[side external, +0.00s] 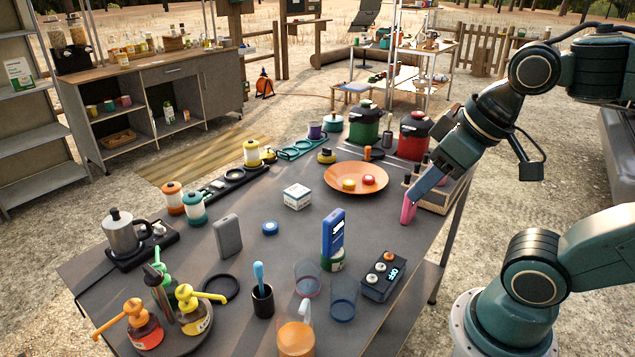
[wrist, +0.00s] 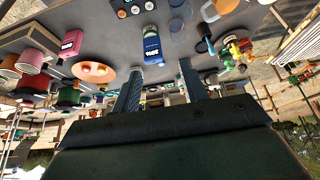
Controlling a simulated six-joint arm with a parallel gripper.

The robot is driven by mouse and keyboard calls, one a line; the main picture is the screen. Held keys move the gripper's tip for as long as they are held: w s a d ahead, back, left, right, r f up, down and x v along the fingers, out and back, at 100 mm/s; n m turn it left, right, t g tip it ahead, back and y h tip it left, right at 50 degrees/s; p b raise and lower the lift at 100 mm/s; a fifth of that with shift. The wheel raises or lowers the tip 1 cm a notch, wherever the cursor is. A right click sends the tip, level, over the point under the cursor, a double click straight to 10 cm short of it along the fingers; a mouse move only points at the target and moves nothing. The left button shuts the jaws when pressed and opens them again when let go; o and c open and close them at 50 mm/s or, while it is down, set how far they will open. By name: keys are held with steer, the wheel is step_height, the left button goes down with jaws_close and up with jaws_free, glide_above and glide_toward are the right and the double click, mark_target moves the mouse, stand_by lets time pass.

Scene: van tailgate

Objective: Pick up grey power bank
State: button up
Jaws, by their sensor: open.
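The grey power bank (side external: 228,236) stands upright on the dark table, left of the middle in the side view. I cannot make it out in the wrist view. My gripper (side external: 422,186) is high at the table's right side, far from the grey power bank. In the wrist view my gripper (wrist: 158,74) has its two fingers wide apart with nothing held between them. A blue power bank (side external: 333,232) stands near the table's middle and shows beyond the fingers in the wrist view (wrist: 152,45). A pink power bank (side external: 408,209) appears just below my fingers in the side view.
Left of the grey power bank is a moka pot (side external: 121,234); in front are pump bottles (side external: 145,325) and a black cup (side external: 262,301). A blue puck (side external: 270,228) and a white box (side external: 297,196) lie to its right. An orange plate (side external: 356,188) is farther back.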

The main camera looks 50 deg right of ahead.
steer(key=shift+o, duration=0.5)
steer(key=w+a+r+n+g, duration=0.15)
steer(key=w+n, duration=0.25)
steer(key=w, duration=0.7)
steer(key=w+a+r+n+g, duration=0.15)
steer(key=w+n, duration=0.25)
steer(key=w, duration=0.7)
steer(key=w+a+f+n+g, duration=0.1)
steer(key=w+f+n, duration=0.2)
steer(key=w+f, duration=0.2)
steer(key=w+a+f+n, duration=0.2)
steer(key=w+f+n, duration=0.1)
steer(key=w+f, duration=0.2)
steer(key=w+a+f+n+g, duration=0.1)
steer(key=w+a+f+n, duration=0.1)
steer(key=w+f, duration=0.3)
steer(key=shift+w+a+f+n+g, duration=0.1)
steer(key=shift+w+f+n+g, duration=0.1)
steer(key=shift+w, duration=0.8)
steer(key=shift+w+f+n+g, duration=0.1)
steer(key=shift+w+n, duration=0.1)
steer(key=shift+w, duration=0.8)
steer(key=shift+f, duration=0.15)
